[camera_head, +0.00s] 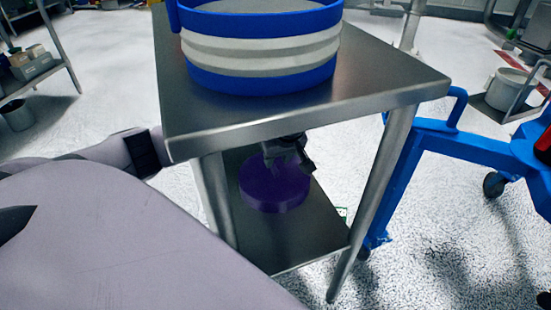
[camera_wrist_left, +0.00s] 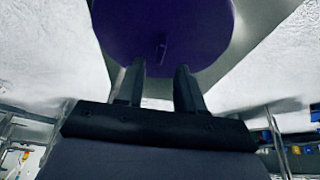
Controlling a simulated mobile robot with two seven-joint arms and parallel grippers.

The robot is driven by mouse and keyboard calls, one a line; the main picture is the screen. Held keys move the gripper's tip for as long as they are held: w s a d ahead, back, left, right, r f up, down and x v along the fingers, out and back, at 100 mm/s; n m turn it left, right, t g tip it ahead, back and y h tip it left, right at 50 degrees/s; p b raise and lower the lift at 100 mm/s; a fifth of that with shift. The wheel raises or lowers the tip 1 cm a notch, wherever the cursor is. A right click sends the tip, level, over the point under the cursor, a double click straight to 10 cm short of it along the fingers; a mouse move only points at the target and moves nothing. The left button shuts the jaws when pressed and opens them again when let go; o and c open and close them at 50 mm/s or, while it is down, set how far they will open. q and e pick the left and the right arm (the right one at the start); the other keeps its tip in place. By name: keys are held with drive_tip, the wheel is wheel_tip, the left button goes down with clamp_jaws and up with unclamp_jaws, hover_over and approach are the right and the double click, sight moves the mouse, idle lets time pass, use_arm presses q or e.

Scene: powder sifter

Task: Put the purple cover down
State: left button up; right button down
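The round purple cover (camera_head: 275,187) lies flat on the lower shelf of the steel table, low in the middle of the head view. In the left wrist view the purple cover (camera_wrist_left: 162,22) fills the top, with a small dark handle (camera_wrist_left: 160,50) on its face. My left gripper (camera_head: 290,158) is under the tabletop, just over the cover. In the left wrist view its two fingers (camera_wrist_left: 160,72) are apart, with nothing between them, and the handle shows just beyond the tips. Part of my left arm is hidden behind the table. My right gripper is not in view.
A large blue and white sifter (camera_head: 264,52) stands on the steel tabletop (camera_head: 385,80) above the shelf. Table legs frame the lower shelf (camera_head: 290,245) closely. A blue cart frame (camera_head: 465,150) stands at the right. Open floor lies at the back left.

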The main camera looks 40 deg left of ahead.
use_arm(q)
drive_tip(key=v, duration=0.3)
drive_tip(key=shift+p, duration=0.35)
drive_tip(key=shift+s, duration=0.1)
